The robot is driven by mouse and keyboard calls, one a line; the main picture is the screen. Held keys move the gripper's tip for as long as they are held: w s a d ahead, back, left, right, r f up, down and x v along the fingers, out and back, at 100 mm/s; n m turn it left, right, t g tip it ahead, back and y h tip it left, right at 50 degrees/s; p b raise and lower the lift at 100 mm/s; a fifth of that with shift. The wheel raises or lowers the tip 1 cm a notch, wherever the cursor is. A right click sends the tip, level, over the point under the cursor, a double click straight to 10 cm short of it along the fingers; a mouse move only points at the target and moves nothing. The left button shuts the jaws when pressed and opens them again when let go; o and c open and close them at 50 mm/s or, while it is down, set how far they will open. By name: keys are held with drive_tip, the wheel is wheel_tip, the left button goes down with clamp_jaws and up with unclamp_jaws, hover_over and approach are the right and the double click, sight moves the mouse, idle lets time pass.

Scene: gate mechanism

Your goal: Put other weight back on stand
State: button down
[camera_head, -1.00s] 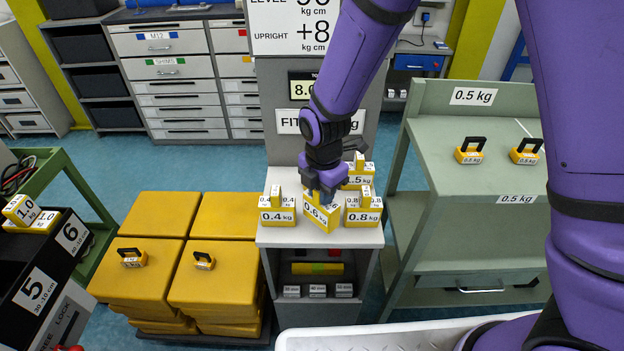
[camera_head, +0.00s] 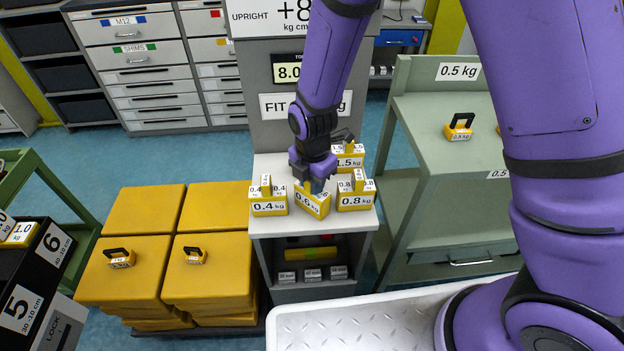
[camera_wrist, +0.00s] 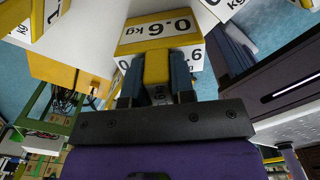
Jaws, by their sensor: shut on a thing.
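My gripper (camera_head: 316,186) is shut on the handle of the yellow 0.6 kg weight (camera_head: 312,204) at the grey stand (camera_head: 283,222). The wrist view shows the fingers on both sides of the handle of this weight (camera_wrist: 158,32). The weight sits tilted near the stand's front edge; I cannot tell whether it touches the top. The 0.4 kg weight (camera_head: 268,203) stands to its left and the 0.8 kg weight (camera_head: 356,198) to its right. The 1.5 kg weight (camera_head: 347,162) stands behind. Two small weights with black handles (camera_head: 120,259) (camera_head: 194,256) lie on yellow blocks.
Stacked yellow blocks (camera_head: 125,285) stand left of the stand. A green-grey bench marked 0.5 kg (camera_head: 440,150) stands right, with a black-handled weight (camera_head: 459,128) on it. A black box numbered 5 and 6 (camera_head: 30,275) is at far left. A white textured surface (camera_head: 350,320) lies in front.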

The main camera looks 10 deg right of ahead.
drive_tip(key=c, duration=1)
unclamp_jaws()
drive_tip(key=shift+o, duration=0.2)
wheel_tip(320, 180, up, 12)
drive_tip(key=shift+f, duration=0.25)
drive_tip(key=shift+r, duration=0.35)
